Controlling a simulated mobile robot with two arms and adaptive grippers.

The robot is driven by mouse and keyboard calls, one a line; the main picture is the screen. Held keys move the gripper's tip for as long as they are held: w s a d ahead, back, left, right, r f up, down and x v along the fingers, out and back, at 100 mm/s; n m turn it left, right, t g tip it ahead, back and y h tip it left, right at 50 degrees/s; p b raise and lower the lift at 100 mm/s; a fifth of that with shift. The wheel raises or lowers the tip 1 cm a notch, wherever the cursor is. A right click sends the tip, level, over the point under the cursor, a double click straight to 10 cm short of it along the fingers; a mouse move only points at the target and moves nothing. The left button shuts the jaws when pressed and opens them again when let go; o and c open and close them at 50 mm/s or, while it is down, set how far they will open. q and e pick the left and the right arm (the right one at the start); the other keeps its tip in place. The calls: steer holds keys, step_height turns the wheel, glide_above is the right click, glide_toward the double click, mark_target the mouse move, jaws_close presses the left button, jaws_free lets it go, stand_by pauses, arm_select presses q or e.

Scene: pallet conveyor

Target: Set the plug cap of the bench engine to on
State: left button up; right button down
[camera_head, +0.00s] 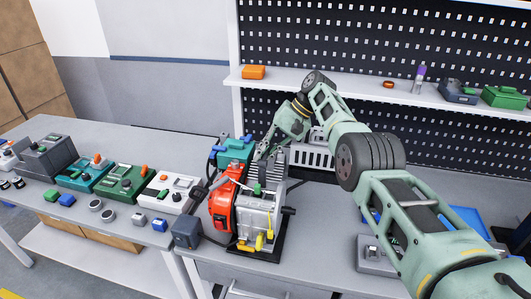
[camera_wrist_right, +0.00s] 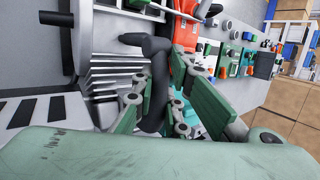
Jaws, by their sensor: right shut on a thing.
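The bench engine (camera_head: 222,208) stands on the bench in the head view, with a red housing, grey finned body and teal tank. It also shows in the right wrist view, where its grey fins (camera_wrist_right: 112,70) lie beside the fingers. The plug cap (camera_wrist_right: 156,82) is a black elbow-shaped piece in front of the fins. My right gripper (camera_head: 263,152) reaches down at the back of the engine. In the wrist view, the right gripper's green fingers (camera_wrist_right: 158,108) are shut on the plug cap from both sides. Whether the cap is seated is hidden. My left gripper is not in view.
Control boxes (camera_head: 127,182) and small parts line the bench to the left. A grey box (camera_head: 374,254) lies right of the engine, under my right arm. A shelf (camera_head: 340,88) on the pegboard holds an orange box (camera_head: 253,72) and other items. The bench right of the engine is partly clear.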

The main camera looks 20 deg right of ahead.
steer(key=c, duration=1.7)
jaws_free()
steer(key=shift+f, duration=0.1)
steer(key=shift+c, duration=0.2)
